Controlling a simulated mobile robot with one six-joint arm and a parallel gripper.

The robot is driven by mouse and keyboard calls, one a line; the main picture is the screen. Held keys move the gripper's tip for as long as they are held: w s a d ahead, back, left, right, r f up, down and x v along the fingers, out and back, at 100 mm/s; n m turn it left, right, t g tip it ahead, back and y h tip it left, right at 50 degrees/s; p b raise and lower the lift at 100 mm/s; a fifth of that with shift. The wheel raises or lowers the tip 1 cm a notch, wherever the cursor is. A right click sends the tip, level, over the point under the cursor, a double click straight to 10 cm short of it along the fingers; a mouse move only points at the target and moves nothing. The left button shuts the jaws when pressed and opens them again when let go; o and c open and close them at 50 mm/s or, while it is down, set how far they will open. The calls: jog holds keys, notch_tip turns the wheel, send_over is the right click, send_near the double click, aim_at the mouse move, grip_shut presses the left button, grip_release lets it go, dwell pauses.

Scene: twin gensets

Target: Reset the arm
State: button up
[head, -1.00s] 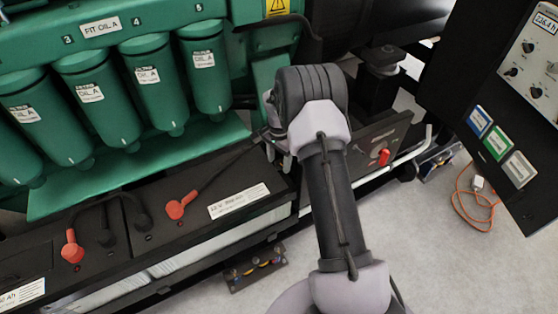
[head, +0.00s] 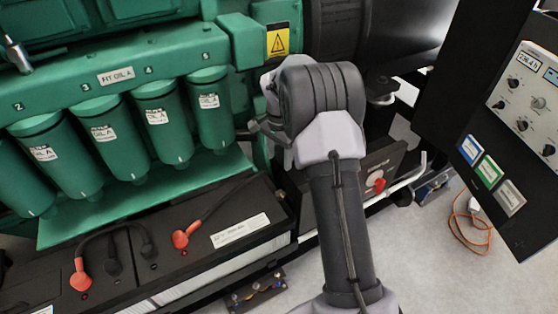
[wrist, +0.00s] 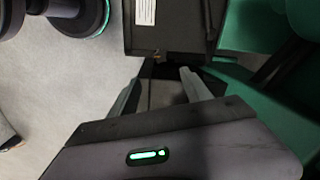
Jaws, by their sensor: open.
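My arm rises from the bottom of the head view, with its dark, ribbed wrist joint in front of the green engine. My gripper (wrist: 168,88) shows in the wrist view with its two fingers apart and nothing seen between them. A black box with a white label (wrist: 145,12) lies beyond the fingertips. In the head view the gripper is mostly hidden behind the wrist joint; only a small grey part shows at its left.
Green oil filters (head: 112,133) line the engine at left. Black batteries (head: 160,250) with red terminal caps lie below. A red switch knob (head: 379,184) is right of my arm. A control panel (head: 515,130) stands at right. Grey floor (head: 430,270) is clear at lower right, with an orange cable (head: 470,235) behind.

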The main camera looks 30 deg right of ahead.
jog(key=s+a+r+n+t, duration=0.2)
jog(key=s+a+r, duration=0.4)
jog(key=r, duration=0.3)
jog(key=s+a+r+n+t, duration=0.1)
jog(key=s+a+r+n, duration=0.2)
jog(key=s+a+r, duration=0.5)
jog(key=s+a+r+n+t+y, duration=0.1)
jog(key=s+a+n, duration=0.1)
jog(key=s, duration=0.6)
jog(key=s+a+r+n+t+y, duration=0.1)
jog(key=s+a+n, duration=0.1)
jog(key=s, duration=0.7)
jog(key=shift+a+r+n+t+b, duration=0.25)
jog(key=shift+a+n+t+b, duration=0.15)
jog(key=shift+a, duration=0.5)
jog(key=shift+a, duration=0.1)
